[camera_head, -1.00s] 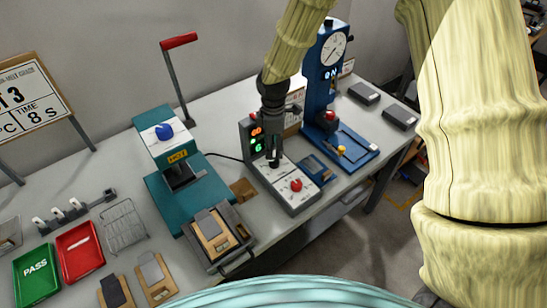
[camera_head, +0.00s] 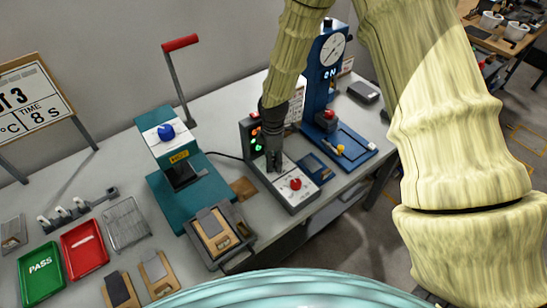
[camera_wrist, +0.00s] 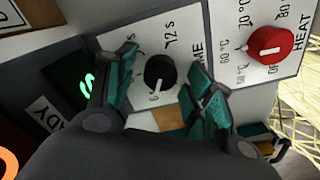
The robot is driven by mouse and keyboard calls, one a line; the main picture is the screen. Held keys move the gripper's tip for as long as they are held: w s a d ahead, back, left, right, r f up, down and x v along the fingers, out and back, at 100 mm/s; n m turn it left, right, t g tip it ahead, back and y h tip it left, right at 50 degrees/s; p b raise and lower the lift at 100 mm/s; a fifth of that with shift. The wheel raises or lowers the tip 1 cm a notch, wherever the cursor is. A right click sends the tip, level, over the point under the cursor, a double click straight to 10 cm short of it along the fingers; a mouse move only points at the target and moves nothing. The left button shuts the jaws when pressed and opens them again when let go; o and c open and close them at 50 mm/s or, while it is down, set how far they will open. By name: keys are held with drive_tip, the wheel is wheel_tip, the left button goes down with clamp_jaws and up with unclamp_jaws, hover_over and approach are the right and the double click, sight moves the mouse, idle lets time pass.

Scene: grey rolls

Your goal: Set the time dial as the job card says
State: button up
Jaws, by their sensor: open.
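The job card (camera_head: 32,100) stands at the left in the head view, cut by the frame edge; "TIME 8 s" is readable. The control box (camera_head: 291,200) stands mid-table. In the wrist view its black time dial (camera_wrist: 160,72) has a light mark pointing down; the small numbers around it are hard to read. The red heat dial (camera_wrist: 270,44) is to its right. My gripper (camera_head: 276,160) is low over the box. In the wrist view my gripper (camera_wrist: 163,82) is open, teal-padded fingers on either side of the time dial; I cannot tell whether they touch it.
A green lit display (camera_wrist: 88,84) is partly hidden by the left finger. The teal press (camera_head: 170,150) with a red-handled lever is left of the box, the blue dial stand (camera_head: 322,75) behind right. Green (camera_head: 40,272) and red (camera_head: 85,250) trays lie at front left.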

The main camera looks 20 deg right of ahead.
drive_tip(key=c, duration=1)
drive_tip(key=shift+m, duration=0.3)
drive_tip(key=m, duration=0.5)
drive_tip(key=shift+w+b, duration=0.1)
drive_tip(key=shift+b, duration=0.3)
drive_tip(key=m, duration=0.6)
drive_tip(key=shift+d, duration=0.1)
drive_tip(key=shift+w+r, duration=0.1)
drive_tip(key=o, duration=1)
